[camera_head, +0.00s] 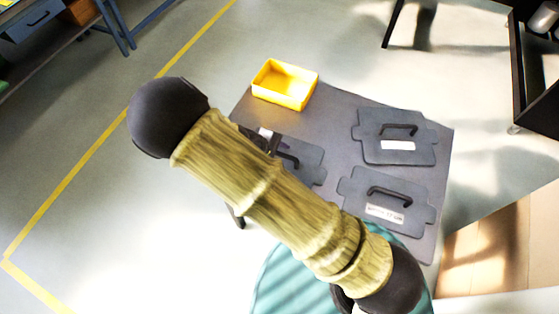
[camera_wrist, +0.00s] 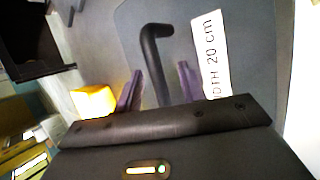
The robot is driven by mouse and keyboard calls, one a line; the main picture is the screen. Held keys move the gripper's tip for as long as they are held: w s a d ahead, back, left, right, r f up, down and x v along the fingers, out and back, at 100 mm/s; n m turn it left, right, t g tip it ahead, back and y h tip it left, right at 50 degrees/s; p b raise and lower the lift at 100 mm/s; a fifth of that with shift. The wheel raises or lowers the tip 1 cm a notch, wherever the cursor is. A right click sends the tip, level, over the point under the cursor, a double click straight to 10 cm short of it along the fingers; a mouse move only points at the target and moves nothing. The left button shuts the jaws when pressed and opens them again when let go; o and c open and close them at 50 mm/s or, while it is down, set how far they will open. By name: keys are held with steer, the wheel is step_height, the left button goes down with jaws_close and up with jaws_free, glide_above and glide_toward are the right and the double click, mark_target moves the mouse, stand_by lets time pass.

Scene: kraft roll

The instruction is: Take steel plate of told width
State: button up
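Three grey steel plates with black handles lie on a dark table. In the head view one is at the back right (camera_head: 370,150), one at the front right (camera_head: 417,190) and one at the left (camera_head: 310,160), partly hidden by my arm. The right plates' white labels are too small to read there. In the wrist view my gripper (camera_wrist: 160,70) is open over a plate (camera_wrist: 255,60). Its two purple fingers stand on either side of the black handle (camera_wrist: 152,60), with gaps visible. The label (camera_wrist: 211,60) beside it reads "WIDTH 20 cm", partly covered at its lower end.
A yellow bin (camera_head: 285,84) stands at the table's back left corner and looks empty. The table (camera_head: 340,120) has bare room between the plates. A dark-framed rack (camera_head: 535,90) stands at the far right, and a workbench (camera_head: 50,45) at the upper left.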

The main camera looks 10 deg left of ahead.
jaws_close()
stand_by(1.4)
